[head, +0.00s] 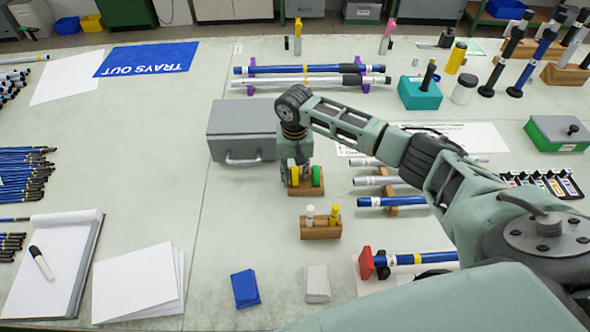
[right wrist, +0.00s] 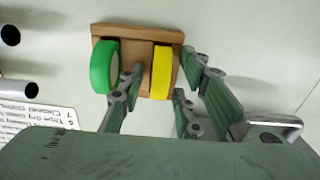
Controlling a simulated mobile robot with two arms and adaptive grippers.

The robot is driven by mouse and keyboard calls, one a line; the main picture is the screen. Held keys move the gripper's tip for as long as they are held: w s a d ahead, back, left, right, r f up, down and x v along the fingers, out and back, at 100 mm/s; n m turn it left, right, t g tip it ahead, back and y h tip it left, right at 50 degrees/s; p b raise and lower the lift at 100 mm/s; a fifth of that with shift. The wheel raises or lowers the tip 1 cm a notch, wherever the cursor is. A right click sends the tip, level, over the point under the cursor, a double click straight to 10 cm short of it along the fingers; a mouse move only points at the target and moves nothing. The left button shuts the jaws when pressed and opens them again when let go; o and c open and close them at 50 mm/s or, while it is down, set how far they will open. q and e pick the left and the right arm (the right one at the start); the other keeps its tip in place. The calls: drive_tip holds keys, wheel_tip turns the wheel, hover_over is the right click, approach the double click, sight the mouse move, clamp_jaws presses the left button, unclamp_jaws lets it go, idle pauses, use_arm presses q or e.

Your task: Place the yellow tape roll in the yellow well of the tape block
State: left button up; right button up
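The tape block (head: 307,191) is a small brown wooden block in front of the grey case. It also shows in the right wrist view (right wrist: 133,33). A green tape roll (head: 317,176) stands upright in its right part in the head view. The yellow tape roll (head: 294,177) is upright at its left part; in the right wrist view the yellow roll (right wrist: 161,73) lies over the block beside the green one. I cannot tell how deep it sits. My right gripper (right wrist: 163,82) is open around the yellow roll, with gaps beside it. My left gripper is not in view.
The grey case (head: 243,130) stands just behind the block. A wooden holder (head: 321,230) with a white and a yellow piece stands in front. Rods on wooden rests (head: 376,181) lie to the right. The table left of the block is clear.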

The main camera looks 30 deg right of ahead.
sight(295, 168)
wheel_tip(295, 168, up, 12)
drive_tip(key=b, duration=0.2)
drive_tip(key=shift+r, duration=0.2)
idle(0.3)
idle(0.4)
